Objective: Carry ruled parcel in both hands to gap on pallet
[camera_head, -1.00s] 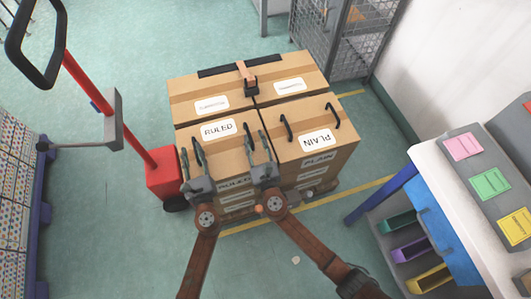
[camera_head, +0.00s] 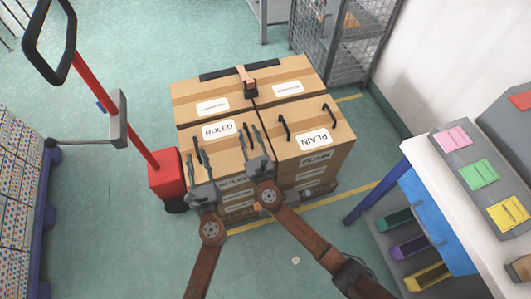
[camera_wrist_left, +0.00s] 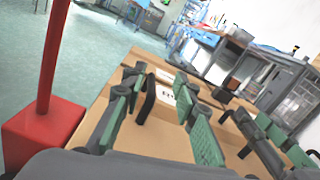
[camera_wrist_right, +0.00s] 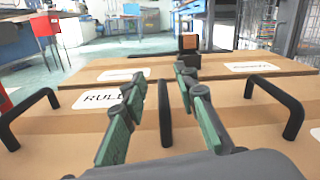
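The ruled parcel (camera_head: 222,148) is a brown carton with a white RULED label, at the front left of the carton block on the pallet (camera_head: 328,191). It has two black handles. My left gripper (camera_head: 199,158) is open, its fingers on either side of the left handle, which shows between the green pads in the left wrist view (camera_wrist_left: 147,100). My right gripper (camera_head: 250,139) is open, its fingers on either side of the right handle (camera_wrist_right: 165,115). Neither handle looks clamped. No gap is visible between the cartons; the pallet is mostly hidden under them.
Two labelled cartons (camera_head: 212,92) lie behind. A red pallet jack (camera_head: 166,174) is at left. A workbench (camera_head: 459,187) with bins stands at right, a wire cage (camera_head: 338,48) behind.

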